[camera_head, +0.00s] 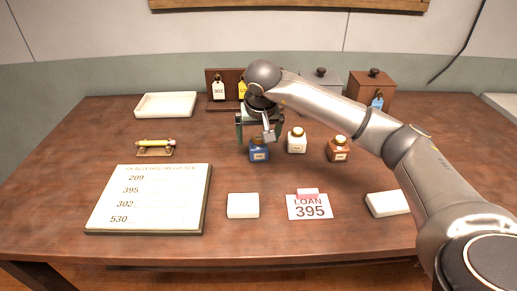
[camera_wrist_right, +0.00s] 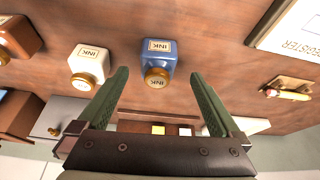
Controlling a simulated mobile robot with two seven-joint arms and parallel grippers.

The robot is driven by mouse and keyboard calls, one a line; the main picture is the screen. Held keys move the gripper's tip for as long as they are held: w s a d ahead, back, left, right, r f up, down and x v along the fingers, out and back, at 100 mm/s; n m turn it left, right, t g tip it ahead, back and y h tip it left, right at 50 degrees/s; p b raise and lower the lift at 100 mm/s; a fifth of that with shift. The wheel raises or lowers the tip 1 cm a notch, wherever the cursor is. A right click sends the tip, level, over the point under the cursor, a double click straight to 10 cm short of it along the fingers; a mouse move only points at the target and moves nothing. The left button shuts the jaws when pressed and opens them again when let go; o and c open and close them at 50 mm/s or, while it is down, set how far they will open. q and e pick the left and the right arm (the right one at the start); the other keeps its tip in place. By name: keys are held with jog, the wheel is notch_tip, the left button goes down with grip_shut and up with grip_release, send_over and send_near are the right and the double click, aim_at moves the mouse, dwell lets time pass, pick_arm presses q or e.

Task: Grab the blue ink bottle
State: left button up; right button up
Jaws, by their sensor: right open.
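The blue ink bottle (camera_head: 259,154) stands upright on the table with a gold cap. In the head view my right gripper (camera_head: 260,142) is above and just behind it. In the right wrist view the blue ink bottle (camera_wrist_right: 157,62) shows between and beyond the two green fingertips (camera_wrist_right: 158,75). The right gripper is open and empty; the fingers do not appear to touch the bottle. My left gripper is not in view.
A white ink bottle (camera_head: 297,141) and a brown ink bottle (camera_head: 339,149) stand to the right. A register board (camera_head: 150,198) lies front left, a loan card (camera_head: 310,208) in front. A pencil rest (camera_head: 155,148) is left.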

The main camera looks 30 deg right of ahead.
aim_at(259, 139)
jog(key=x, duration=0.5)
jog(key=shift+w+d, duration=0.15)
jog(key=shift+d, duration=0.05)
jog(key=c, duration=1.5)
jog(key=shift+c, duration=0.2)
jog(key=shift+r, duration=0.1)
